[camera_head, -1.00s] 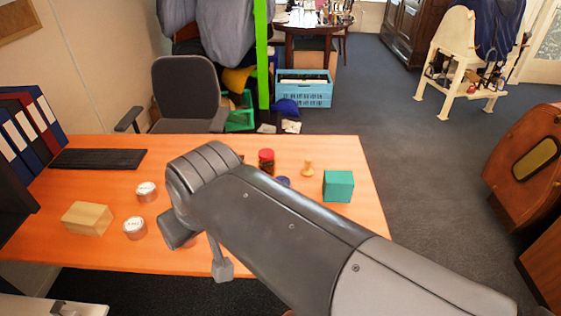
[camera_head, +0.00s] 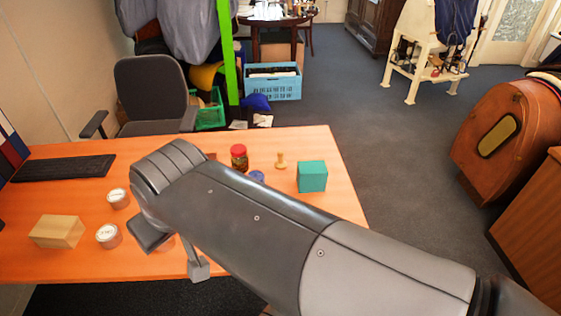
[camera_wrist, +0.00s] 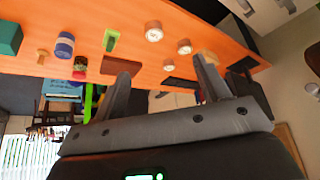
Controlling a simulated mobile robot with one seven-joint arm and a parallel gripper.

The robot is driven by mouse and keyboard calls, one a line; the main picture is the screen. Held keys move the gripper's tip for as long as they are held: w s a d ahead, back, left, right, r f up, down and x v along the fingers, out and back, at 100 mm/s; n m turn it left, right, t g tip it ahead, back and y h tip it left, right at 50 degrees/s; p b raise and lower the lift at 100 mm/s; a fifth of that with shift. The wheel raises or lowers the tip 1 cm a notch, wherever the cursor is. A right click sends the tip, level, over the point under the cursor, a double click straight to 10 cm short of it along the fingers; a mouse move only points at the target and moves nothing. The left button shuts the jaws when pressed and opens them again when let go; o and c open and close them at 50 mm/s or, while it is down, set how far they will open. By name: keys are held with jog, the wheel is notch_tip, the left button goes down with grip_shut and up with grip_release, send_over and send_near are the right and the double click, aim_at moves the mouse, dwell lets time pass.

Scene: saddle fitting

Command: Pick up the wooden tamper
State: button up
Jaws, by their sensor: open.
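The wooden tamper (camera_head: 281,160) is a small pale-wood piece standing upright near the back right of the orange desk, between the red-lidded jar and the teal block. It also shows at the left of the wrist view (camera_wrist: 42,56). My gripper (camera_wrist: 162,72) is open and empty in the wrist view, its two fingers wide apart. The tamper lies well to the left of the fingers there, apart from them.
The teal block (camera_head: 312,176) stands close right of the tamper, the jar (camera_head: 239,157) left of it. A blue round item (camera_head: 257,176) is partly behind my arm. Round tins (camera_head: 118,198) and a wooden block (camera_head: 57,231) lie at left. Clear floor lies right of the desk (camera_head: 340,200).

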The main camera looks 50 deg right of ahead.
jog(key=c, duration=0.4)
jog(key=w+d+f+m+h, duration=0.1)
jog(key=w+d+m+h, duration=0.1)
jog(key=w+d, duration=0.9)
jog(key=m+h, duration=0.2)
jog(key=m, duration=0.3)
send_over(282, 154)
jog(key=s+a, duration=0.3)
jog(key=s, duration=0.1)
notch_tip(282, 154, down, 22)
jog(key=x, duration=0.5)
jog(key=shift+a+f, duration=0.1)
jog(key=shift+x, duration=2.7)
